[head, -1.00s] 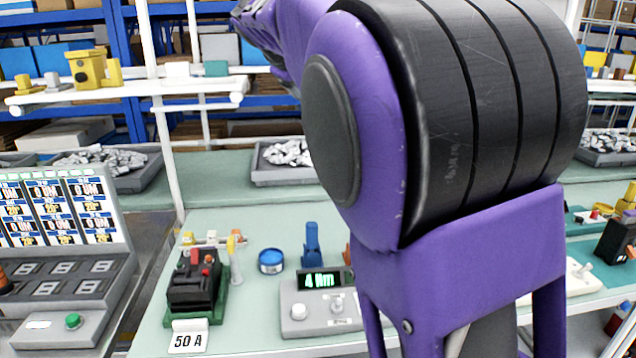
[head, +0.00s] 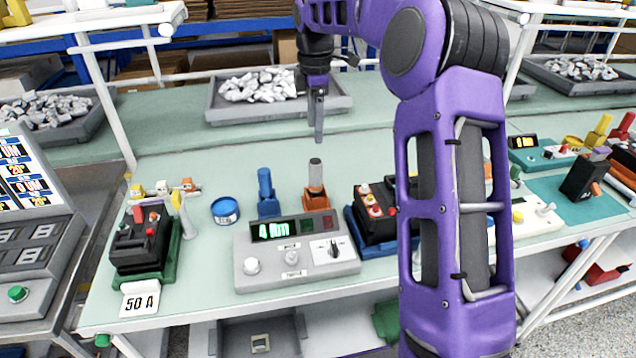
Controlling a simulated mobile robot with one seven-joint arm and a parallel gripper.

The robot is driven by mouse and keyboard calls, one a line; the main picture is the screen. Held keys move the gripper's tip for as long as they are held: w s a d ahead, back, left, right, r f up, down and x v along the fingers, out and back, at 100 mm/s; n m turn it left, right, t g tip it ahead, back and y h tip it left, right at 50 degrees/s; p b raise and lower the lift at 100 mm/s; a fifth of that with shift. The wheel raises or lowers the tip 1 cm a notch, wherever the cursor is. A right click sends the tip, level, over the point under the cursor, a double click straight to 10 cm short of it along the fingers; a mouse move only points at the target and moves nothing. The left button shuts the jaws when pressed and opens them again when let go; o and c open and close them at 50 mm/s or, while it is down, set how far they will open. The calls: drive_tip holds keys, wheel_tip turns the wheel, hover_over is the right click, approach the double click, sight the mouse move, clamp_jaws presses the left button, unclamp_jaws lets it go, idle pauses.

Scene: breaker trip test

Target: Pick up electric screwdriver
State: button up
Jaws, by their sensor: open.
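Two upright tools stand in holders behind the grey "4 Nm" tester: a blue one (head: 266,184) in a blue stand, and a grey-topped one (head: 316,172) in an orange stand (head: 316,200). Either could be the electric screwdriver; I cannot tell which from this view. My gripper (head: 319,136) points down, open and empty, above and slightly behind the grey-topped tool, apart from it. Its fingers are seen nearly edge-on.
The grey tester (head: 296,262) stands in front of the tools. A blue tin (head: 225,210) and a black breaker on a green base (head: 146,245) stand left. Another breaker (head: 376,212) stands right, partly behind my arm. A grey tray of metal parts (head: 225,112) lies behind.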

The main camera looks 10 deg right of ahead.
sight(316, 172)
wheel_tip(316, 172, down, 14)
drive_tip(key=shift+b, duration=0.8)
drive_tip(key=shift+r, duration=0.1)
clamp_jaws()
